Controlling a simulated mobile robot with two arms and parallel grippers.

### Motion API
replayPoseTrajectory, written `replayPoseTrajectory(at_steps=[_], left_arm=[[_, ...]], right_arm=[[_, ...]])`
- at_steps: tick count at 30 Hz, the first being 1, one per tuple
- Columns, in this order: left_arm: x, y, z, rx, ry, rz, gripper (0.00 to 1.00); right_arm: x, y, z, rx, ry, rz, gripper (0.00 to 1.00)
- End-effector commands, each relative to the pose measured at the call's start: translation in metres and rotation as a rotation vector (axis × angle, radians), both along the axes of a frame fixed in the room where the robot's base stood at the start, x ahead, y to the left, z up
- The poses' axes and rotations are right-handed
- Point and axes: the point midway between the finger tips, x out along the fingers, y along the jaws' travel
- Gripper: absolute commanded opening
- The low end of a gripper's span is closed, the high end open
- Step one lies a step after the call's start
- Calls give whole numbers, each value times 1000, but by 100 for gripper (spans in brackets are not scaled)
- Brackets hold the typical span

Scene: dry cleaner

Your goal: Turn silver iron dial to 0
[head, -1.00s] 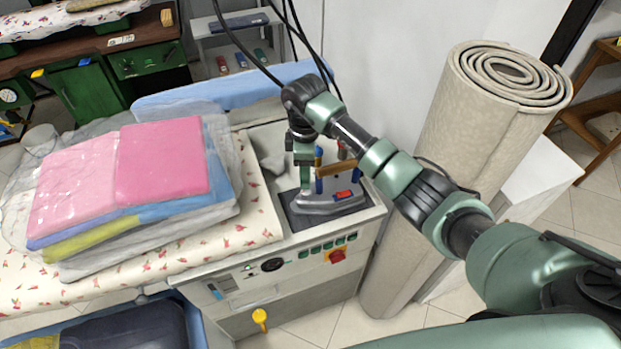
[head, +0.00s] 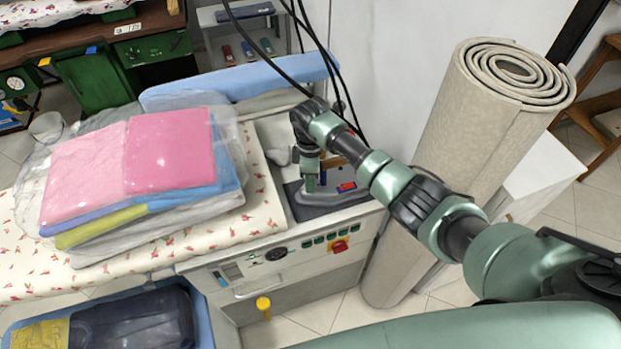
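The silver iron (head: 328,197) rests on a dark pad at the right end of the ironing station. A small red-and-blue part (head: 346,187) shows on top of it, and its wooden handle is partly visible behind my arm. My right gripper (head: 316,184) points down over the left part of the iron, very close to it. I cannot tell whether it touches the iron. Its fingers are small and partly covered, so their opening is unclear. The dial cannot be made out clearly. My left gripper is out of view.
Wrapped folded laundry (head: 170,150) lies on the floral board left of the iron. A rolled carpet (head: 455,150) stands close on the right. Black cables (head: 322,50) hang behind the iron. The station's front has a red knob (head: 339,246) and green switches.

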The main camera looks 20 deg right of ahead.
Motion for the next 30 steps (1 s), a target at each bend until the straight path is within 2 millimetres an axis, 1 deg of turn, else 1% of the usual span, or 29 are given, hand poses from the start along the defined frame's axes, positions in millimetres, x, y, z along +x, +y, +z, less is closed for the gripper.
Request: replayPoseTrajectory(at_steps=[6,11,30], left_arm=[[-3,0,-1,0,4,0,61],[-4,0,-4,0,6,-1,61],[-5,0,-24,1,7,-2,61]], right_arm=[[0,-1,0,-2,0,10,0],[0,-2,-1,-2,0,60,0],[1,-1,-1,-3,-1,465,0]])
